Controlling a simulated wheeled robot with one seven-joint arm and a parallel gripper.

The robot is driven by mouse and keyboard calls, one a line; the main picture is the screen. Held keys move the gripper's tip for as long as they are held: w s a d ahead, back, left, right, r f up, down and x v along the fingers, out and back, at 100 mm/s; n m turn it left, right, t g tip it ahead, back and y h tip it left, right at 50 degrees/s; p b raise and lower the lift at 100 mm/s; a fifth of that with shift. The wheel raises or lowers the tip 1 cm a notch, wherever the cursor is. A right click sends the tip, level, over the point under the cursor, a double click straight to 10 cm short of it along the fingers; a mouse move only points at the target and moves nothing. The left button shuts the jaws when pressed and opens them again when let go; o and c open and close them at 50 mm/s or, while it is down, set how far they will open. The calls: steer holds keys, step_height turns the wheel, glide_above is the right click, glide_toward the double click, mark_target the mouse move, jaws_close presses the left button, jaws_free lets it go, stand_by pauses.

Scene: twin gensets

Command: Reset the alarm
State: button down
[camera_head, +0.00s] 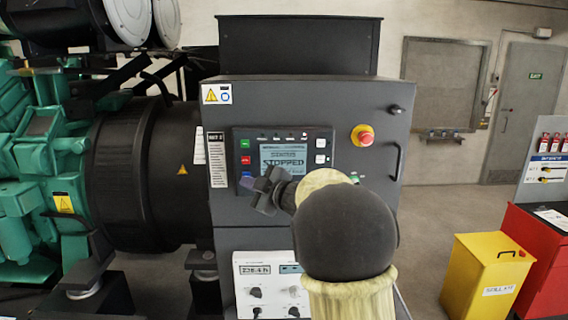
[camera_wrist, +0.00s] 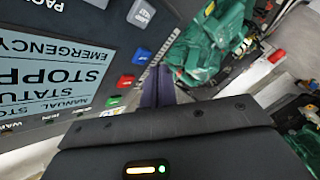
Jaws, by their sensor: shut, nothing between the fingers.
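The genset control module (camera_head: 283,150) is a dark panel on the front of the grey cabinet. Its screen (camera_head: 283,160) reads STOPPED; in the wrist view the screen (camera_wrist: 50,75) also shows STATUS, MANUAL and EMERGENCY. Down its left edge are a green button (camera_head: 245,143), a red button (camera_head: 245,159) and a blue button (camera_head: 245,174). The wrist view shows the red button (camera_wrist: 125,81), blue button (camera_wrist: 140,58) and green button (camera_wrist: 113,101). My gripper (camera_head: 247,184) is shut and empty, its purple fingers (camera_wrist: 157,78) close beside the blue button. I cannot tell whether they touch the panel.
A red emergency-stop knob (camera_head: 362,135) on a yellow base sits right of the module. A lower white panel (camera_head: 265,285) has knobs and a display. The green engine (camera_head: 35,180) stands at left. A yellow bin (camera_head: 486,275) and red cabinet (camera_head: 540,255) stand at right.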

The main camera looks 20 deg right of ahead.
steer(key=shift+w, duration=0.1)
stand_by(0.4)
steer(key=shift+w+d, duration=0.2)
steer(key=shift+w, duration=0.2)
steer(key=shift+w+d+p, duration=0.1)
steer(key=shift+w+p, duration=0.25)
steer(key=shift+p, duration=0.05)
stand_by(0.8)
steer(key=shift+s+a+b, duration=0.3)
steer(key=shift+s+b, duration=0.15)
steer(key=shift+s, duration=0.4)
steer(key=s+a+b, duration=0.1)
steer(key=s+b, duration=0.1)
steer(key=s, duration=0.3)
steer(key=shift+s+a, duration=0.4)
steer(key=shift+w, duration=0.15)
